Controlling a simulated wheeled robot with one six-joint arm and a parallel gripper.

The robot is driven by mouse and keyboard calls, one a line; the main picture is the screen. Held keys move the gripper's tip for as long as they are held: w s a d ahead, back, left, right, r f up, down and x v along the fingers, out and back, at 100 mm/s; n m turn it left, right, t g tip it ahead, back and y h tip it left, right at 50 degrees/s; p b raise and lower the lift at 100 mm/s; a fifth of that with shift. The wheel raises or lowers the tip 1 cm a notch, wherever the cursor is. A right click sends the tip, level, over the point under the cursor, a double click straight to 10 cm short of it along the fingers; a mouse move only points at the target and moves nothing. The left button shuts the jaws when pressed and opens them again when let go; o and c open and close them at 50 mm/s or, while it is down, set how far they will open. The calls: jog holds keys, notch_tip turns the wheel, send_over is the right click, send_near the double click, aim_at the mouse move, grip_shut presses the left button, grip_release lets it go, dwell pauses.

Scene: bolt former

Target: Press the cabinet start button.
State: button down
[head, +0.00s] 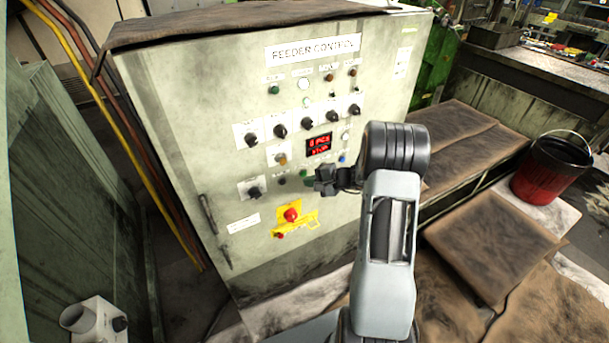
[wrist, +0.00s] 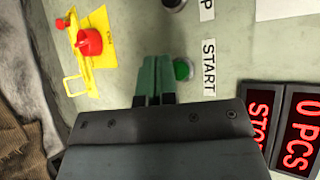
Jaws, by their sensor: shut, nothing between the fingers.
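The green start button (wrist: 183,70) is on the pale green cabinet face, beside its START label (wrist: 209,67) in the wrist view. It also shows in the head view (head: 303,173), just left of my gripper. My gripper (wrist: 155,62) is shut and empty, its green-tipped fingers pointing at the panel. In the wrist view the fingertips lie a little left of the button, not over it. In the head view my gripper (head: 318,182) is close to the cabinet (head: 180,130); whether it touches the panel I cannot tell.
A red emergency stop (head: 291,214) on a yellow plate sits lower left of my gripper. The red display (head: 319,145) reads "0 PCS" and "STOP". Several black knobs are above. A red bucket (head: 550,170) stands at the right.

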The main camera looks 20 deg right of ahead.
jog(key=shift+w+f+b, duration=0.1)
jog(key=shift+w+b, duration=0.1)
jog(key=shift+b, duration=0.1)
jog(key=shift+w, duration=0.25)
